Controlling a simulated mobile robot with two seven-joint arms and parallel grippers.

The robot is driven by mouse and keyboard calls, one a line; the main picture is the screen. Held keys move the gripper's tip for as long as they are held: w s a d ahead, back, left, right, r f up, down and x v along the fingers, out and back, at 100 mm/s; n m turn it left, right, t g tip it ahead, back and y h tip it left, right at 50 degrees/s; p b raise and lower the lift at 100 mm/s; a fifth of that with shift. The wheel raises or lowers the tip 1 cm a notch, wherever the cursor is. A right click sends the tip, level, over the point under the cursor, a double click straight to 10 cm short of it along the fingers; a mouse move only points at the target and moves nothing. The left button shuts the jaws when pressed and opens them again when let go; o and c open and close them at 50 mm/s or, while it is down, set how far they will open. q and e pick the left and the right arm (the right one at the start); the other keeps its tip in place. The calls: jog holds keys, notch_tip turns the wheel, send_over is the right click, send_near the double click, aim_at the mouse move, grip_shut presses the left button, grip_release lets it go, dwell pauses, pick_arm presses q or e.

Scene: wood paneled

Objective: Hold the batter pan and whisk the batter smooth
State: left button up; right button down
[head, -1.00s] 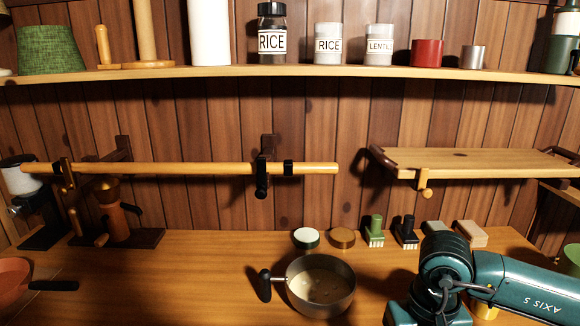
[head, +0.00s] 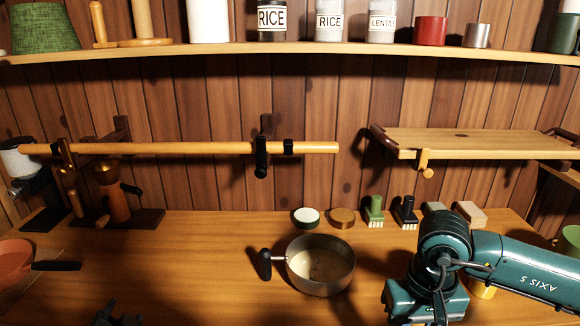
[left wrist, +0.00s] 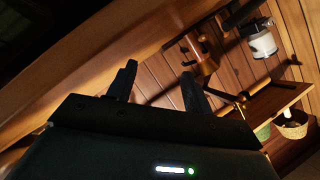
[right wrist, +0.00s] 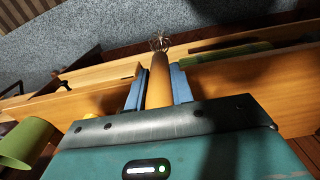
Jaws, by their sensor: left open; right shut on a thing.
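The batter pan (head: 320,290), a grey metal pan with pale batter in it, stands on the wooden counter in the head view. Its black handle (head: 265,262) points left. My left gripper (head: 117,318) just shows at the bottom edge, left of the pan and apart from it. In the left wrist view its dark fingers (left wrist: 158,88) are open with nothing between them. My right gripper (right wrist: 158,88) is shut on the wooden handle of the whisk (right wrist: 159,72), whose wire end (right wrist: 160,43) points away. In the head view my right arm hides the whisk.
A red pan (head: 15,258) with a black handle lies at the far left. Two round lidded jars (head: 342,217) and several brushes and blocks (head: 405,211) line the back of the counter.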

aim_at(264, 273)
pick_arm(q)
jog(key=w+d+h, duration=0.1)
jog(key=d, duration=0.3)
jog(key=w+d+r+n+h, duration=0.1)
jog(key=d, duration=0.3)
jog(key=w+d+h, duration=0.1)
jog(key=d+h, duration=0.1)
jog(key=d, duration=0.3)
jog(key=shift+w+r+n+t, duration=0.25)
jog(key=shift+w+n+t, duration=0.05)
jog(key=shift+w, duration=0.1)
jog(key=d+h, duration=0.1)
jog(key=d, duration=0.3)
jog(key=d+r+h, duration=0.1)
jog(key=d+h, duration=0.1)
jog(key=d, duration=0.2)
jog(key=d+r+n+h, duration=0.1)
jog(key=d, duration=0.4)
jog(key=shift+w, duration=0.35)
jog(key=x, duration=1.1)
jog(key=shift+w+d+f, duration=0.25)
jog(key=shift+d+f, duration=0.05)
jog(key=shift+h, duration=0.3)
jog(key=shift+c, duration=0.5)
jog(key=c, duration=1)
jog(key=shift+o, duration=0.2)
jog(key=shift+s+f, duration=0.1)
jog(key=shift+f, duration=0.15)
